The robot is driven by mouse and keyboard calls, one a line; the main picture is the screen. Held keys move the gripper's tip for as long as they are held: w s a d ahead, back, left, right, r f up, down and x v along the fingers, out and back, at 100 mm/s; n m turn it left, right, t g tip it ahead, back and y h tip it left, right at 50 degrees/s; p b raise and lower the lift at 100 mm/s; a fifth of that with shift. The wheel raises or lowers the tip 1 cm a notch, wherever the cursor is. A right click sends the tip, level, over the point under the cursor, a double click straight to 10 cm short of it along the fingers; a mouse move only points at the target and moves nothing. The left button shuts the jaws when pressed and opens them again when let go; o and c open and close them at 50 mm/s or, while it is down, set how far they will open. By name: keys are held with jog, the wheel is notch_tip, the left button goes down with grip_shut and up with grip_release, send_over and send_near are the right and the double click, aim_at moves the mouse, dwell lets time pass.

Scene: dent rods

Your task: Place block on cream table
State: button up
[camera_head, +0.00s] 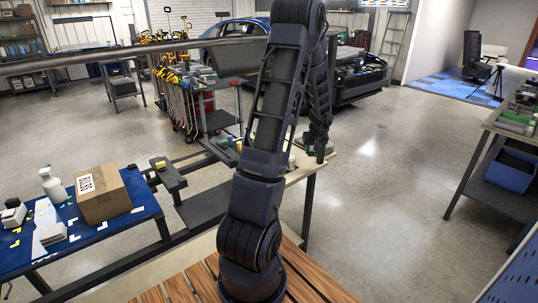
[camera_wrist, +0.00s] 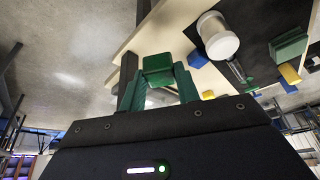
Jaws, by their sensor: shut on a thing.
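My gripper (camera_wrist: 160,80) is shut on a green block (camera_wrist: 157,68) in the wrist view, with one finger on either side of it. The cream table (camera_wrist: 178,30) lies beyond and around the block in that view; I cannot tell whether the block touches it. In the head view the cream table (camera_head: 296,176) is at the centre, largely behind my arm. My gripper (camera_head: 320,152) is at the lower end of the forearm there, over the table's right part. The block is not clear in that view.
A blue-covered table with a cardboard box (camera_head: 102,193) stands left.

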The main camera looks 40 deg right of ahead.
jog(key=w+f, duration=0.3)
jog(key=f, duration=0.1)
jog(key=shift+w+a+f, duration=0.2)
jog(key=shift+w+f, duration=0.15)
jog(key=w+d, duration=0.2)
jog(key=w, duration=0.2)
jog(key=w+d+m, duration=0.1)
jog(key=w+d, duration=0.1)
jog(key=w, duration=0.2)
jog(key=w+d+m, duration=0.1)
jog(key=w+d, duration=0.1)
jog(key=w, duration=0.2)
jog(key=shift+w+d+r+g+h, duration=0.2)
jog(key=shift+d+r+g+h, duration=0.1)
jog(key=shift+d+r, duration=0.05)
jog(key=shift+w+f, duration=0.1)
jog(key=shift+f, duration=2.35)
jog(key=shift+f, duration=0.15)
jog(key=o, duration=1)
jog(key=shift+o, duration=0.2)
jog(key=v, duration=1.2)
